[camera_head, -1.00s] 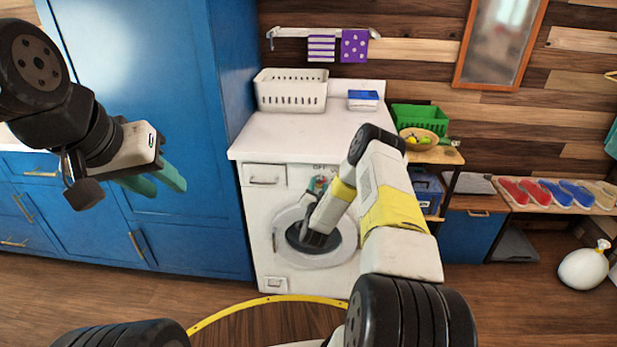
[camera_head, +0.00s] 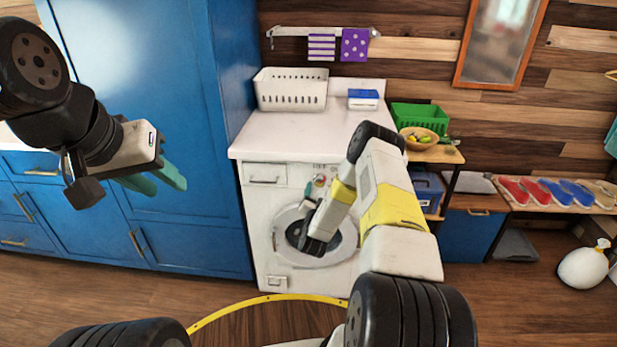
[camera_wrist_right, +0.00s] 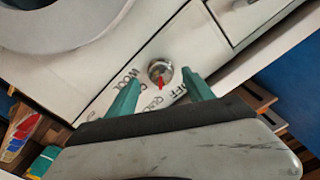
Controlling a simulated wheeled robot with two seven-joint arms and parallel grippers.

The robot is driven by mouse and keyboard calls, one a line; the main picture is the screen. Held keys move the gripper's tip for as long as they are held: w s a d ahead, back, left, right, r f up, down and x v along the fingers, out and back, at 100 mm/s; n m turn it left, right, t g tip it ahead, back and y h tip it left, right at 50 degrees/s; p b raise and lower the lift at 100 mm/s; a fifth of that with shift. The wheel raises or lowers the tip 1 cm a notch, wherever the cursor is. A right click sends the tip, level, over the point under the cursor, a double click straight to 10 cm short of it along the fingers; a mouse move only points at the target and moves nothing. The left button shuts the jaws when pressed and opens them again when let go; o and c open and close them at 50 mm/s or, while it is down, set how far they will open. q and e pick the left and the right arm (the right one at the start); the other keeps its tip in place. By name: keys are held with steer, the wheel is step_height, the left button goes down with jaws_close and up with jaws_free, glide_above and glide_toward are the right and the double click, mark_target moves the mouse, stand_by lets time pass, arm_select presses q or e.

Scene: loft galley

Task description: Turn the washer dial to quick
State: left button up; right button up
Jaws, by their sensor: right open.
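The white washer (camera_head: 262,215) stands in the middle of the head view, its round door below the control panel. In the right wrist view the silver washer dial (camera_wrist_right: 160,71) shows a red pointer aimed down the picture, toward the gripper. The printed words WOOL, QUICK and OFF sit around it, partly covered by the fingers. My right gripper (camera_wrist_right: 161,79) is open, with its teal fingertips on either side of the dial; contact cannot be told. My left gripper (camera_head: 167,188) is open and empty in front of the blue cabinet.
A white basket (camera_head: 291,90) and a blue-and-white box (camera_head: 363,100) stand on the washer top. A tall blue cabinet (camera_head: 150,110) is close on the left. A wooden shelf with a green crate (camera_head: 418,117) and a fruit bowl (camera_head: 419,137) stands to the right.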

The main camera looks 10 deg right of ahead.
steer(key=v, duration=0.3)
steer(key=shift+s+a, duration=0.1)
steer(key=shift+s, duration=0.25)
